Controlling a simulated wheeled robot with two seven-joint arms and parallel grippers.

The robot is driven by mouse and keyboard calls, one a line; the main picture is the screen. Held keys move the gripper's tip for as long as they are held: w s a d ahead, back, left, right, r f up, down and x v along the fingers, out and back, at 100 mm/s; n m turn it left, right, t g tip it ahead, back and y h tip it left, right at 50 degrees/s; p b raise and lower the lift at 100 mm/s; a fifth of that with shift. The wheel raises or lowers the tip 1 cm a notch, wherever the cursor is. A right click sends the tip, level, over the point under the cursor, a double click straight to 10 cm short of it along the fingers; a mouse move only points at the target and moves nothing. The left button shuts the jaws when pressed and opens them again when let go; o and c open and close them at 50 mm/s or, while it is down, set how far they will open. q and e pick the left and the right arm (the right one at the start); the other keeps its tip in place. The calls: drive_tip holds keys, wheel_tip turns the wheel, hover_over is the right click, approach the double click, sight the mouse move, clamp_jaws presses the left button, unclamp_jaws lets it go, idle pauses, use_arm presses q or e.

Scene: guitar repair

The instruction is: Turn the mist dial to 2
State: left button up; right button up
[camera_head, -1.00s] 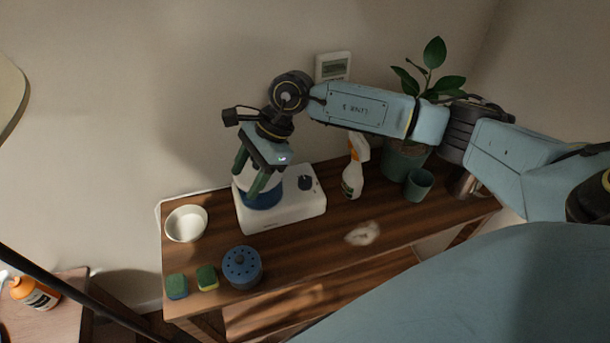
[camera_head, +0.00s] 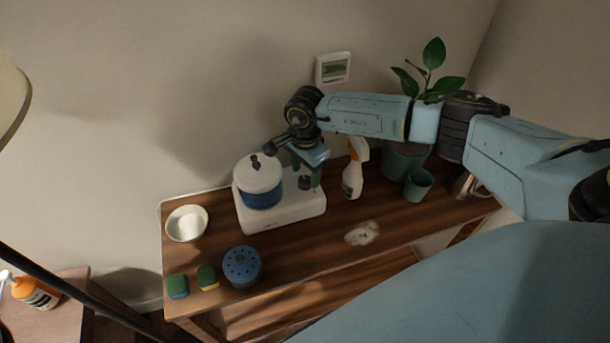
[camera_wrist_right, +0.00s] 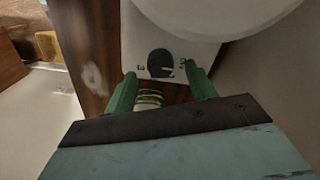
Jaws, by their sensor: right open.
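The mist dial (camera_head: 304,183) is a small dark knob on the white base (camera_head: 285,215) of a humidifier-like device. On the base's left part sits a blue tank with a white lid (camera_head: 258,175). In the right wrist view the dial (camera_wrist_right: 160,63) shows a light pointer mark at its lower right, with small markings beside it, too small to read. My right gripper (camera_head: 303,169) is open and empty, above the dial. Its green fingertips (camera_wrist_right: 160,73) show on either side of the dial; I cannot tell if they touch it. My left gripper is out of view.
A spray bottle (camera_head: 354,170) stands right of the base, near a potted plant (camera_head: 404,160) and a green cup (camera_head: 418,184). A white bowl (camera_head: 187,223), two sponges and a blue round pot (camera_head: 242,266) are at the left. A pale spot (camera_head: 362,232) marks the wooden table.

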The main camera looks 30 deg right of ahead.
sight(305, 183)
drive_tip(key=shift+f, duration=1.15)
drive_tip(key=c, duration=1)
drive_tip(key=shift+o, duration=0.2)
